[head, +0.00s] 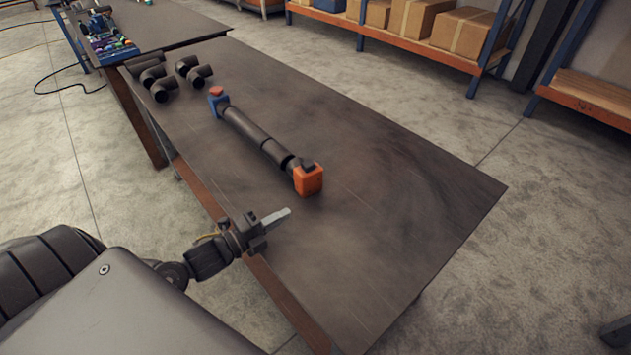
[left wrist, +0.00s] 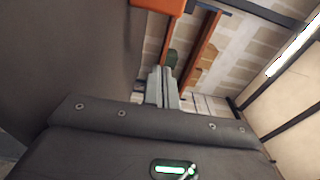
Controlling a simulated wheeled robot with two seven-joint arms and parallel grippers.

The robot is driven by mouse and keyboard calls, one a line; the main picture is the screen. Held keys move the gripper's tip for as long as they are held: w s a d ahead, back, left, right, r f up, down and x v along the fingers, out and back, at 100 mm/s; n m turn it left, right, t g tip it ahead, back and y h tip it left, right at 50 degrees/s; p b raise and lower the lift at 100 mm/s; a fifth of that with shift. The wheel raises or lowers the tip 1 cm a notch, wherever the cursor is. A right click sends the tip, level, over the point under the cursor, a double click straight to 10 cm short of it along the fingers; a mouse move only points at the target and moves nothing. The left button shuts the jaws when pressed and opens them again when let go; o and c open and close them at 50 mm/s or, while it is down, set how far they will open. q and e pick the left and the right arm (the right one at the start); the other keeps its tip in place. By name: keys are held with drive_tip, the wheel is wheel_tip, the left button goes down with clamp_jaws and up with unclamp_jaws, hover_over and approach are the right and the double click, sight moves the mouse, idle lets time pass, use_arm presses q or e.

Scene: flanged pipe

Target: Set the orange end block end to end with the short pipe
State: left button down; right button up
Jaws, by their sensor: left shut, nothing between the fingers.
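The orange end block (head: 308,180) stands on the dark table at the near end of a line of black pipe. The short pipe (head: 277,152) lies directly behind it, and the block appears to touch its end. A longer pipe (head: 245,127) continues the line to a blue end block (head: 217,102) at the far end. My left gripper (head: 286,213) is shut and empty over the table's left edge, in front of and apart from the orange block. In the left wrist view its closed fingers (left wrist: 162,88) show, with an orange part (left wrist: 160,4) at the top. My right gripper is not in view.
Several black pipe elbows (head: 160,83) lie at the table's far left. A second table (head: 165,24) with coloured items stands beyond. The right and near parts of the dark table (head: 400,200) are clear. Shelves with cardboard boxes (head: 462,32) stand behind.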

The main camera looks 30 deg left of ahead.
sight(308, 182)
use_arm(q)
drive_tip(key=p+x, duration=0.3)
drive_tip(key=x, duration=1.1)
drive_tip(key=shift+w+d+r, duration=0.2)
drive_tip(key=shift+w, duration=0.15)
drive_tip(key=a+p, duration=0.1)
drive_tip(key=a, duration=0.2)
drive_tip(key=shift+w+f+p, duration=0.1)
drive_tip(key=shift+w+p, duration=0.05)
drive_tip(key=shift+p, duration=0.15)
drive_tip(key=shift+a, duration=0.5)
drive_tip(key=shift+f, duration=0.1)
drive_tip(key=shift+a, duration=0.85)
drive_tip(key=shift+w, duration=0.1)
